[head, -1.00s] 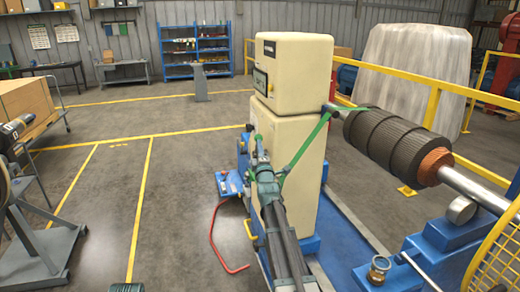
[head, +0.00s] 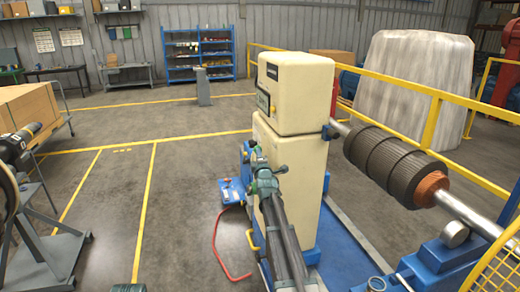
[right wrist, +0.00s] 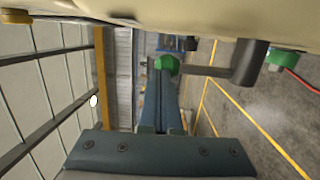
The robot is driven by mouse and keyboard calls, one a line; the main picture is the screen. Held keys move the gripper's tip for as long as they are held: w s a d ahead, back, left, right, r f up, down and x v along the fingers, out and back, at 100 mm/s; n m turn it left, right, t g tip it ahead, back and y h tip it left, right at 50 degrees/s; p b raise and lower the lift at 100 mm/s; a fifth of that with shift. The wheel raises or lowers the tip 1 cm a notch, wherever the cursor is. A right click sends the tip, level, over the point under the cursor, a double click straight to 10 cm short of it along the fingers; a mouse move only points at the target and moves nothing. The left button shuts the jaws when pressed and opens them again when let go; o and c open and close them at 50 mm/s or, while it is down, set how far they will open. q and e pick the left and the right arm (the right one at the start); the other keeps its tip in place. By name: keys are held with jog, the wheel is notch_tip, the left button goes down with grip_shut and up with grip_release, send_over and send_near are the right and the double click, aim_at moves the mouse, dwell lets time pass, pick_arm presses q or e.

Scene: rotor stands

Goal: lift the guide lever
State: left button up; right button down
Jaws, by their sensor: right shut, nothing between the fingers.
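The guide lever (right wrist: 205,70) shows in the right wrist view as a short grey bar with a green knob (right wrist: 167,64) at its left end and a dark round pivot at its right. It sticks out beside the cream machine housing. My right gripper (right wrist: 163,90) is shut and empty, its fingertips close to the green knob; I cannot tell whether they touch. In the head view my right gripper (head: 258,156) is at the left side of the cream cabinet (head: 295,95), and the lever there is hard to make out.
A dark ribbed roll (head: 388,160) on a steel shaft lies right of the cabinet. A yellow rail (head: 432,122) runs behind it. A red bent bar (head: 222,250) lies near the blue base. The floor (head: 190,185) left of the machine is clear.

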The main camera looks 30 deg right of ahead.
aim_at(256, 147)
jog(key=w+g+p, duration=0.1)
jog(key=p, duration=0.1)
jog(key=r+g+y+p, duration=0.1)
jog(key=p, duration=0.2)
jog(key=w+g+p, duration=0.1)
jog(key=g+p, duration=0.1)
jog(key=p, duration=0.1)
jog(key=shift+w+d+r+n, duration=0.3)
jog(key=shift+w, duration=0.05)
jog(key=shift+w+d+f+g+y, duration=0.15)
jog(key=shift+w+f+g+y, duration=0.2)
jog(key=shift+w, duration=0.2)
jog(key=shift+w+d, duration=0.15)
jog(key=shift+w, duration=0.5)
jog(key=shift+w+r, duration=0.1)
jog(key=shift+w, duration=0.05)
jog(key=shift+w+r, duration=0.1)
